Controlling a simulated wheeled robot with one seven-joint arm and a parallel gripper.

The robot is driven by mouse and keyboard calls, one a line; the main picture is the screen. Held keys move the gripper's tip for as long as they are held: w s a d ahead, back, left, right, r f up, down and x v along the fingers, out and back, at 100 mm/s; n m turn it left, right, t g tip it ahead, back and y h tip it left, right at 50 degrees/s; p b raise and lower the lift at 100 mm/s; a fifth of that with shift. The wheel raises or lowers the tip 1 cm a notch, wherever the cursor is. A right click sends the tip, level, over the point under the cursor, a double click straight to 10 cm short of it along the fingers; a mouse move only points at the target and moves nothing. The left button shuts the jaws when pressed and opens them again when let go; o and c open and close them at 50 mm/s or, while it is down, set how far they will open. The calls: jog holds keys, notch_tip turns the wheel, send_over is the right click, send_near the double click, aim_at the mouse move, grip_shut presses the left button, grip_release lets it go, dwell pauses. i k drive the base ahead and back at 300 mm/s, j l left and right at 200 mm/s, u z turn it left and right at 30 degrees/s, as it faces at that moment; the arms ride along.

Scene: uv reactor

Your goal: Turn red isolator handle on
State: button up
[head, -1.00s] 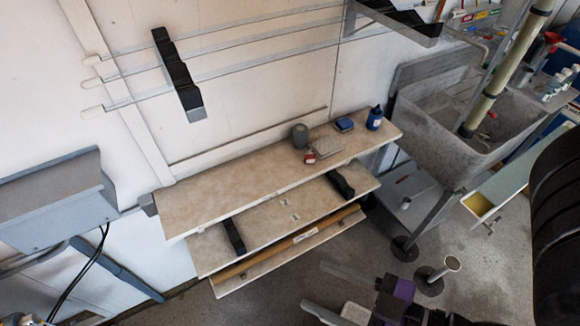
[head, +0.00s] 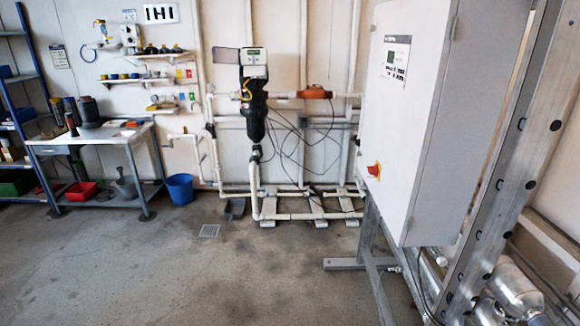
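The red isolator handle (head: 374,170) sits on a small yellow plate low on the front face of a tall grey-white cabinet (head: 412,130), right of centre in the head view. It is seen at a steep angle, so I cannot tell which position it points to. A small green display and a label are higher on the same face. My gripper is not visible in the current head view.
The cabinet stands on a grey metal frame (head: 370,262) with feet reaching left. Open concrete floor (head: 200,270) lies in front and left. A workbench (head: 95,135), a blue bucket (head: 180,187) and white piping with a black unit (head: 254,112) are along the back wall.

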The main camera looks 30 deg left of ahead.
aim_at(372, 170)
jog(key=u, duration=0.5)
jog(key=i+j, duration=0.2)
jog(key=i, duration=0.35)
jog(key=i+j, duration=0.15)
jog(key=i, duration=0.45)
jog(key=i+j+u, duration=0.1)
jog(key=i, duration=0.45)
jog(key=i+j, duration=0.25)
jog(key=i, duration=0.35)
